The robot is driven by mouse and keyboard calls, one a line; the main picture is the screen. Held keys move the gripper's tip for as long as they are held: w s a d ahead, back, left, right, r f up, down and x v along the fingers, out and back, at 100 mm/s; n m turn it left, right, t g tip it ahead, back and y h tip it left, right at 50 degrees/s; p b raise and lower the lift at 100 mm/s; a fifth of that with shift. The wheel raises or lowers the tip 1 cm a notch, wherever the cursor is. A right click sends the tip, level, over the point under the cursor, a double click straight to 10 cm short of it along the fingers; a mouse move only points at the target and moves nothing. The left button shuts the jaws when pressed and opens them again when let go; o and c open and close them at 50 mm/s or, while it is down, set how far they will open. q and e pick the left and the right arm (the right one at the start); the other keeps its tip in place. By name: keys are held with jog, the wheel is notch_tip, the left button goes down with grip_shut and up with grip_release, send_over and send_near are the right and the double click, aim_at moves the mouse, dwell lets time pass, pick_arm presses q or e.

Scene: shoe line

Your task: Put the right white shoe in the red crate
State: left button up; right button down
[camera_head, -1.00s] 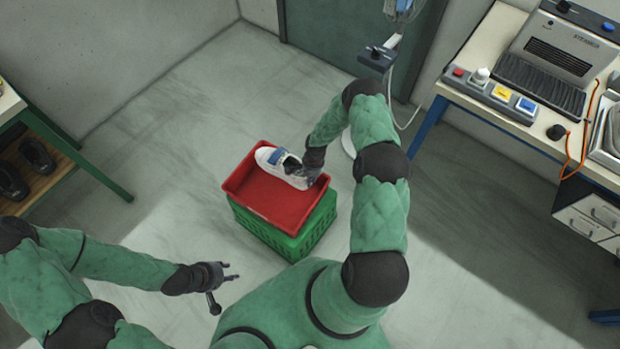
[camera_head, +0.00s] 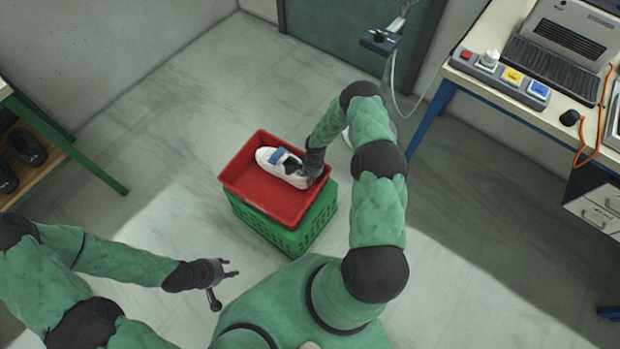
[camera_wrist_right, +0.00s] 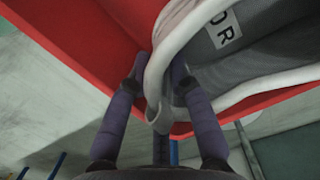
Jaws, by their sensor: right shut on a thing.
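The white shoe (camera_head: 281,163) has a blue patch and is over the red crate (camera_head: 262,195), within its outline in the head view. My right gripper (camera_head: 308,172) is shut on the shoe's right end. The red crate (camera_wrist_right: 75,35) also shows there close behind the shoe. I cannot tell whether the shoe touches the crate floor. My left gripper (camera_head: 231,274) is open and empty, left of and nearer than the crates.
The red crate sits on a green crate (camera_head: 290,238) on the floor. A workbench (camera_head: 515,100) with a machine (camera_head: 560,50) stands at the right. A shelf (camera_head: 70,150) with dark shoes (camera_head: 27,146) is at the left. Floor left of the crates is clear.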

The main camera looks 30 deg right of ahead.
jog(key=shift+f+b, duration=1.2)
jog(key=shift+f, duration=0.65)
jog(key=c, duration=1)
grip_release()
jog(key=shift+c, duration=0.2)
notch_tip(320, 180, up, 12)
jog(key=d, duration=0.1)
jog(key=shift+d, duration=0.25)
jog(key=shift+w, duration=0.1)
